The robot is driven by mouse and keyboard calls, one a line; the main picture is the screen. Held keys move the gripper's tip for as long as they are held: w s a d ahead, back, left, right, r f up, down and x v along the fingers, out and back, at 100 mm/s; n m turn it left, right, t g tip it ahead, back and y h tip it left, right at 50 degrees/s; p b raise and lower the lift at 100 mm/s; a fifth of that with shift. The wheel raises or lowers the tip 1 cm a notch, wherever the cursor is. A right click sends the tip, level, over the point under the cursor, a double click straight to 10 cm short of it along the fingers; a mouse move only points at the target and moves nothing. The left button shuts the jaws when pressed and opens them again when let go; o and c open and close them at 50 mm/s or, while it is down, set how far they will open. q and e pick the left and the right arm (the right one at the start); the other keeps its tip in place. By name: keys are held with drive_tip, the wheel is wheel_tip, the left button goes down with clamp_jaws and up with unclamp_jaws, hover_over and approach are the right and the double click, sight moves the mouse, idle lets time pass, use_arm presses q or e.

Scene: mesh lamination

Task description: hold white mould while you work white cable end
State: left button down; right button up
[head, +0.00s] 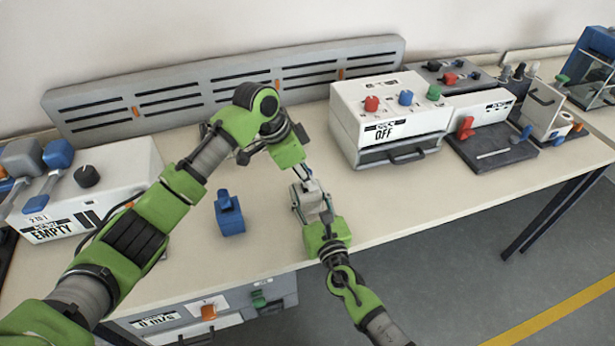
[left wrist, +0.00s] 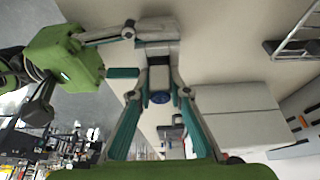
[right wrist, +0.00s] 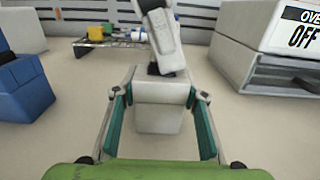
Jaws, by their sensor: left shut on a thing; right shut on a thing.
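The white mould (head: 312,197) is a pale block above the front part of the table. My right gripper (head: 312,208) is shut on it from the front; the right wrist view shows the mould (right wrist: 158,112) between the teal pads. My left gripper (head: 296,168) reaches down from above and behind, its tips close to the mould's top. In the left wrist view its fingers close on a small pale piece with a dark blue round end (left wrist: 160,97), apparently the white cable end. The left finger hides most of it in the right wrist view, so I cannot tell whether it touches the mould.
A blue block (head: 229,214) stands on the table left of the grippers. A white oven box marked OFF (head: 390,115) stands right. A white box marked EMPTY (head: 90,190) is at left. A slotted grey panel (head: 230,85) runs along the back. The table's front edge is close.

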sight(310, 172)
use_arm(q)
drive_tip(key=shift+r, duration=0.15)
drive_tip(key=shift+r, duration=1.35)
drive_tip(key=shift+r, duration=0.1)
drive_tip(key=shift+r, duration=2.15)
use_arm(e)
drive_tip(key=o, duration=1.7)
